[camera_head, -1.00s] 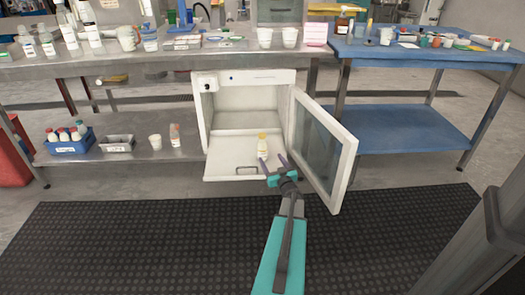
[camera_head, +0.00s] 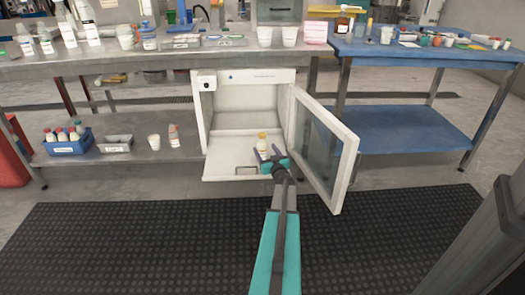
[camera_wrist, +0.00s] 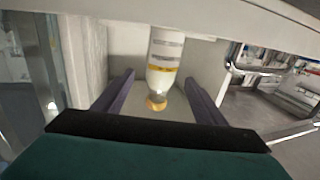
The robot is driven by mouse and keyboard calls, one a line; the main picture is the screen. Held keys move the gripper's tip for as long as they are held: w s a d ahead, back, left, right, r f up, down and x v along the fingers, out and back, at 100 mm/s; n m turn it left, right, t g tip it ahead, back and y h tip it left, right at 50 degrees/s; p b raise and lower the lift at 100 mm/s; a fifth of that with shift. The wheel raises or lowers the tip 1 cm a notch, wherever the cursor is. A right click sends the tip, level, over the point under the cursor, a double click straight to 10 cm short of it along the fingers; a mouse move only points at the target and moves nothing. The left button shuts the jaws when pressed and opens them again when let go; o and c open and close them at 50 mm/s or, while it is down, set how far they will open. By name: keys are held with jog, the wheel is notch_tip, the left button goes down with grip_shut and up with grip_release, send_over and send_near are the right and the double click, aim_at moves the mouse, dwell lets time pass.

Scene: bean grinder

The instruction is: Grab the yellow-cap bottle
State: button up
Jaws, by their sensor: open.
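The yellow-cap bottle (camera_head: 262,142) is small and white with a yellow-orange cap. It stands on the pulled-out shelf (camera_head: 225,160) of the open white cabinet. In the wrist view the bottle (camera_wrist: 164,62) appears upside down, cap toward the picture's bottom, between the lines of my two fingers. My gripper (camera_head: 267,153) has its purple fingers spread, with the fingertips close to the bottle at its sides. In the wrist view my gripper (camera_wrist: 158,82) is open, with visible gaps between the bottle and each finger.
The cabinet's glass door (camera_head: 325,150) stands open to the right of my arm. The cabinet's side walls and top edge frame the bottle's space. A blue rack of bottles (camera_head: 68,146) and a grey bin (camera_head: 115,143) sit on the lower shelf at left.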

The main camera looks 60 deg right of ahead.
aim_at(264, 148)
jog(key=shift+d, duration=0.1)
jog(key=shift+w+d+f+b, duration=0.2)
jog(key=shift+w+d+b, duration=0.1)
jog(key=shift+w+b, duration=0.2)
jog(key=b+x, duration=0.1)
jog(key=x, duration=0.2)
jog(key=shift+w+f+b, duration=0.1)
jog(key=shift+w+b, duration=0.05)
jog(key=shift+b, duration=0.25)
jog(key=shift+w+d, duration=0.25)
jog(key=c, duration=1.4)
jog(key=shift+o, duration=0.2)
jog(key=shift+r+p, duration=2.55)
jog(key=shift+r, duration=2.6)
